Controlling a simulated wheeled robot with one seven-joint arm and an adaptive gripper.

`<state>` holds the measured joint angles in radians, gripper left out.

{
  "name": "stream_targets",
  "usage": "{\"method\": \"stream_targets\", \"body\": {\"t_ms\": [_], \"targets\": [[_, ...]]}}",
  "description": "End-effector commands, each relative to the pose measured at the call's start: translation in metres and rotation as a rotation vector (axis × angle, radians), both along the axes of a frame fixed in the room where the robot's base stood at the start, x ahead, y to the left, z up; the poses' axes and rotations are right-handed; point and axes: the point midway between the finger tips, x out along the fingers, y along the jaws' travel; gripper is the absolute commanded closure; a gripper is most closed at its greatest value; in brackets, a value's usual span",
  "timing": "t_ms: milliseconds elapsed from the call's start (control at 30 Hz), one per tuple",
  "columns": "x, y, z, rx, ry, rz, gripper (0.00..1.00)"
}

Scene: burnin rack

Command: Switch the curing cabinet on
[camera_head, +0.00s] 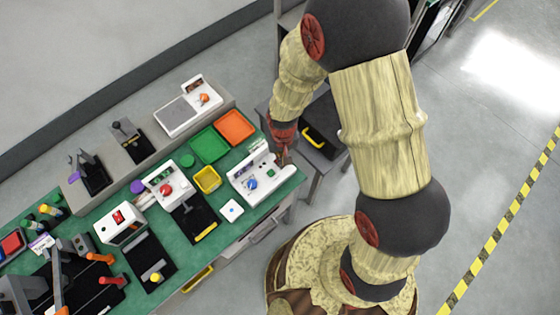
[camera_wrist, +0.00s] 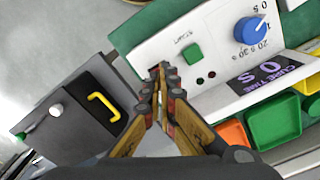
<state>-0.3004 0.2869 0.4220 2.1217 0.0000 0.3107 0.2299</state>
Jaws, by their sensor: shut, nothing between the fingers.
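A white control unit (camera_head: 240,180) stands at the bench's right end; in the wrist view its panel (camera_wrist: 165,52) carries a blue dial (camera_wrist: 250,29), a green START button (camera_wrist: 192,54) and a dark "CURE TIME 0 S" display (camera_wrist: 268,73). I cannot tell whether unit and box are one cabinet. My gripper (camera_wrist: 159,76) is shut and empty, its tips at the panel's edge near the button; contact is unclear. It also shows in the head view (camera_head: 284,158).
Orange (camera_head: 236,127), green (camera_head: 209,145) and yellow (camera_head: 207,179) trays lie left of the unit. A small white box with a blue button (camera_head: 231,210) sits at the bench's front edge. Other devices fill the green bench leftward. Open floor (camera_head: 480,150) lies to the right.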

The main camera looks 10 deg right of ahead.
Motion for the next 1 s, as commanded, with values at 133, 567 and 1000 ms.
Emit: {"method": "stream_targets", "body": {"t_ms": [133, 567, 1000], "targets": [[0.000, 0.000, -0.003, 0.000, 0.000, 0.000, 1.00], [0.000, 0.000, -0.008, 0.000, 0.000, 0.000, 1.00], [0.000, 0.000, -0.014, 0.000, 0.000, 0.000, 1.00]]}}
